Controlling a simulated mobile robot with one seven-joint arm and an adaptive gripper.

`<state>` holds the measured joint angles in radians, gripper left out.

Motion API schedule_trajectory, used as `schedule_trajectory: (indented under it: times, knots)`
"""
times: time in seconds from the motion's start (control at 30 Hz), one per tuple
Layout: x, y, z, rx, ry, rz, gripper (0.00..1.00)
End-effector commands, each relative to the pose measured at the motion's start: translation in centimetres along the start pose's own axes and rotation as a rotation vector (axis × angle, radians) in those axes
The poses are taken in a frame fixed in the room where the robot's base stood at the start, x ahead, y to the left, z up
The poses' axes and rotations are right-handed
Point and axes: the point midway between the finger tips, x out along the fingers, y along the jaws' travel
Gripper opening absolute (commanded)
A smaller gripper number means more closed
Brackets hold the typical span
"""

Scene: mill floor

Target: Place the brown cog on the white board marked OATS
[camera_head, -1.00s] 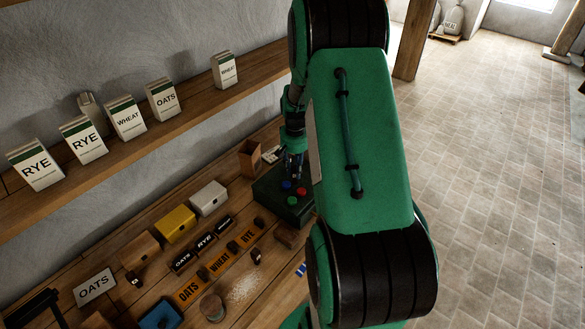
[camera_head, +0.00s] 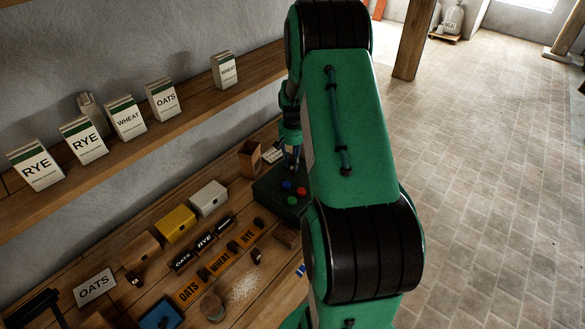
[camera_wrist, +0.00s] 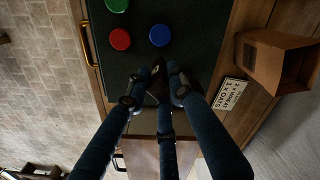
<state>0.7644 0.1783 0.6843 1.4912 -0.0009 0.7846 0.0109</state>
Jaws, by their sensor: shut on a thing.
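My gripper (camera_head: 291,158) is over the dark green box with buttons at the back end of the bench. In the wrist view my gripper (camera_wrist: 158,88) has its fingers closed around a small dark brown piece, the brown cog (camera_wrist: 158,84); its shape is mostly hidden by the fingertips. In the head view the cog cannot be made out. The white board marked OATS (camera_head: 94,287) lies on the bench at the lower left, far from my gripper, with nothing seen on its face.
The green box (camera_head: 268,192) carries red, blue and green buttons. An open brown carton (camera_wrist: 270,62) and a white card (camera_wrist: 229,93) are beside it. Yellow (camera_head: 176,224) and white (camera_head: 208,199) boxes, label strips (camera_head: 220,262) and a blue tray (camera_head: 160,315) crowd the bench.

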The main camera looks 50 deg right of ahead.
Motion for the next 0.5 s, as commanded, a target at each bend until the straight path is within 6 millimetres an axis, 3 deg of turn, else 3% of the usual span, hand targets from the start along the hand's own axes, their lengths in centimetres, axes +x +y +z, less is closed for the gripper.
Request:
schedule_trajectory:
  times: [0.2, 0.5]
  knots:
    - [2.7, 0.0, 0.2, 0.0, -0.003, 0.0, 0.04]
    - [3.0, 0.0, 0.2, 0.0, -0.003, 0.0, 0.03]
